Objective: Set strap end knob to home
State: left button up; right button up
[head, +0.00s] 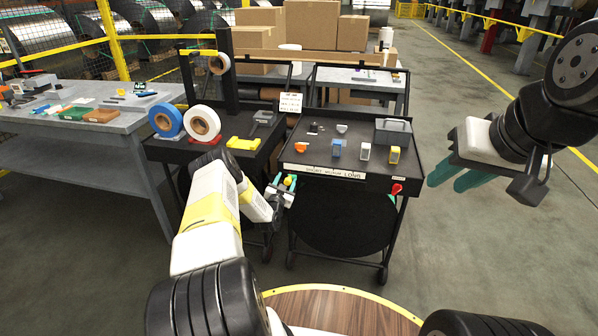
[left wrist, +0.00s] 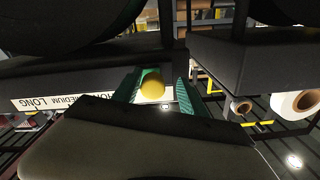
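A round yellow knob (head: 290,180) sits at the front left corner of the black cart, below the left end of a white label strip (head: 324,171) whose legible words include MEDIUM and LONG. In the left wrist view the yellow knob (left wrist: 152,86) shows between my left gripper's two teal fingers, nearer the left one, with a gap to the right one. My left gripper (head: 283,190) is open around the knob; I cannot tell whether a finger touches it. My right gripper (head: 459,178) is open and empty, right of the cart, its teal fingers apart.
A red knob (head: 397,188) is on the cart's front right. The black cart top (head: 318,178) holds small coloured parts and a grey box (head: 393,131). Tape rolls (head: 202,123) stand on the cart to the left. A grey workbench (head: 60,130) is further left. Floor at right is clear.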

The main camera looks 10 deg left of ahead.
pick_arm(q)
jog(key=shift+d, duration=0.2)
jog(key=shift+s, duration=0.25)
jog(key=s, duration=0.7)
jog(key=shift+s, duration=0.15)
